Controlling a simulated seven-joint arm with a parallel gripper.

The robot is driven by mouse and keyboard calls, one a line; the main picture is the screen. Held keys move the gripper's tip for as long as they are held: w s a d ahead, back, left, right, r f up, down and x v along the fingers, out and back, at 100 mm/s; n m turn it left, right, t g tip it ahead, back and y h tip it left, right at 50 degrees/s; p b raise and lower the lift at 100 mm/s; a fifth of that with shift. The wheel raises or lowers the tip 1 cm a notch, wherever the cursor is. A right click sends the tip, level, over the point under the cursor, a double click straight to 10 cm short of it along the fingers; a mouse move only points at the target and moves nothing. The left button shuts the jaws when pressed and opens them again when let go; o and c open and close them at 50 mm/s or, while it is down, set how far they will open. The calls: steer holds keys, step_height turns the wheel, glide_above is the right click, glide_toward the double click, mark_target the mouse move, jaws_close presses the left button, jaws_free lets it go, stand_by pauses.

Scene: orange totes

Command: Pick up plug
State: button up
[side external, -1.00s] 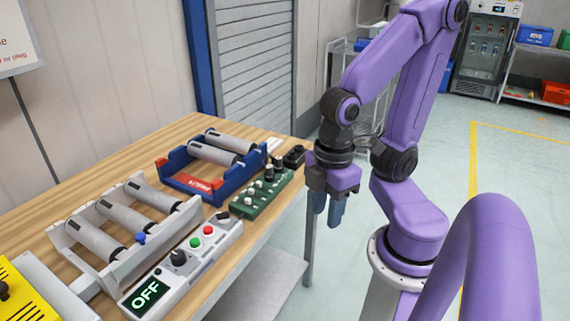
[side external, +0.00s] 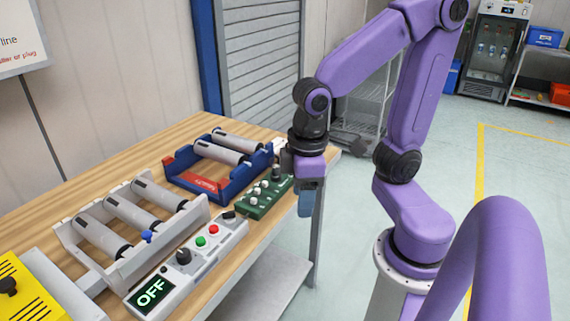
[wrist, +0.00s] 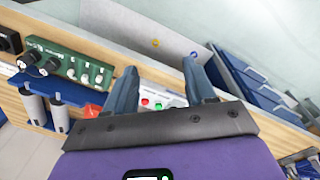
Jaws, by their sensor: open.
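My gripper (side external: 305,205) points down beside the table's right edge, next to the green control box (side external: 266,196). Its fingers are apart with nothing held between them; in the wrist view they frame (wrist: 163,88) the distant red and green buttons. I cannot pick out a plug for certain. A small black block (wrist: 9,42) sits left of the green box in the wrist view; I cannot tell whether it is the plug or a socket. In the side view my gripper hides most of that far corner of the table.
The wooden table (side external: 180,133) carries a blue roller frame (side external: 238,184), a light grey roller frame (side external: 75,248), a white control panel reading OFF (side external: 190,265) and a yellow box (side external: 25,290). Open floor (side external: 530,200) lies to the right.

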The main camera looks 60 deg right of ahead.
steer(key=w+d+r+m+h, duration=0.1)
steer(key=w+d+m, duration=0.3)
steer(key=w+m, duration=0.35)
steer(key=w+d+r+m+h, duration=0.1)
steer(key=w+d+m, duration=0.2)
steer(key=w+m, duration=0.45)
steer(key=w+d+m+g+h, duration=0.1)
steer(key=w+d+m, duration=0.3)
steer(key=d+m, duration=0.25)
steer(key=w+d+m+h, duration=0.1)
steer(key=w+d+m, duration=0.3)
steer(key=d+m, duration=0.3)
steer(key=shift+n, duration=0.55)
steer(key=shift+s+d+r+x, duration=0.1)
steer(key=shift+s+d+x, duration=0.15)
steer(key=shift+x, duration=2.6)
steer(key=shift+s+d+r+x, duration=0.15)
steer(key=shift+d+x, duration=0.2)
steer(key=shift+x, duration=2.5)
steer(key=shift+s+d+r+x, duration=0.15)
steer(key=shift+d+x, duration=0.15)
steer(key=shift+x, duration=2.6)
jaws_close()
